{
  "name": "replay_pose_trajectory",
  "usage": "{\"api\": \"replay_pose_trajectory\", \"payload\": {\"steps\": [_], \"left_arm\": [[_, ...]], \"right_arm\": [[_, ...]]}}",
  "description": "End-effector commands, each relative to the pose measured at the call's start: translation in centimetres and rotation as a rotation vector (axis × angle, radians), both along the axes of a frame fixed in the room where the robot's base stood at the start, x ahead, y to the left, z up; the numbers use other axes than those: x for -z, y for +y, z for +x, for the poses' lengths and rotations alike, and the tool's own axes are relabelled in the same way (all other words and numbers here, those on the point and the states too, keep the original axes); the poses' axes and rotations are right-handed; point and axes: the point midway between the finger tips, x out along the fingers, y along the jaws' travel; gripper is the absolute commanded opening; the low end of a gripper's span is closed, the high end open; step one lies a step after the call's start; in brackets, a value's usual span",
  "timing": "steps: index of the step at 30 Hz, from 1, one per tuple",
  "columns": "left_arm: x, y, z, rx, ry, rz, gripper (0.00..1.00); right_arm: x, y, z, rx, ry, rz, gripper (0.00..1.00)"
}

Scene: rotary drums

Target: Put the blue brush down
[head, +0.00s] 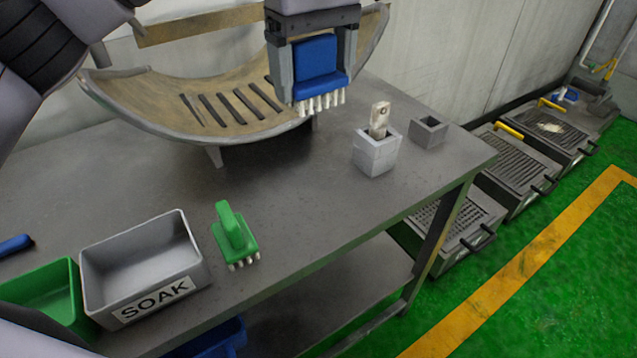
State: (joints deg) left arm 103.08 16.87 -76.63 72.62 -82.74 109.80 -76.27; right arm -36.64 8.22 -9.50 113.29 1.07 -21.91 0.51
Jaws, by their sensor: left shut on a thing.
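The blue brush (317,62) is between the fingers of my left gripper (316,75), which is shut on it. Its white bristles (320,103) point down. The brush is held up in the air, in front of the curved drum piece (205,115) in this view. The grey metal table (300,195) lies below it. My right gripper is not in view.
A grey holder (376,155) with a pale upright piece and a small grey box (429,131) stand right. A green brush (234,238), a grey SOAK bin (140,265) and a green bin (45,295) are front left. The table's middle is clear.

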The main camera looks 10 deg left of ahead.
Motion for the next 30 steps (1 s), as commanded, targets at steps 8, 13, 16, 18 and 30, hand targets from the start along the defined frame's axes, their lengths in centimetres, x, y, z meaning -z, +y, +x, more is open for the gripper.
{"api": "replay_pose_trajectory", "payload": {"steps": [8, 13, 16, 18, 30], "left_arm": [[7.0, 0.1, -0.1, 0.001, 0.006, 0.002, 0.52], [11.5, 0.1, -0.1, 0.001, 0.006, 0.002, 0.52], [13.4, 0.1, -0.1, 0.0, 0.004, 0.001, 0.52], [14.3, 0.1, -0.1, 0.0, 0.004, 0.001, 0.52], [18.5, 0.1, -0.1, -0.001, 0.004, 0.001, 0.52]], "right_arm": [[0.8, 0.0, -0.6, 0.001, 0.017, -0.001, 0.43], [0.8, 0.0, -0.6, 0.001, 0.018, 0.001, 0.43], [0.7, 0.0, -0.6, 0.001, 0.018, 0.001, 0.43], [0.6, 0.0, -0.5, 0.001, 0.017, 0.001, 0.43], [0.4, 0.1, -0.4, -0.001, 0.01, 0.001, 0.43]]}}
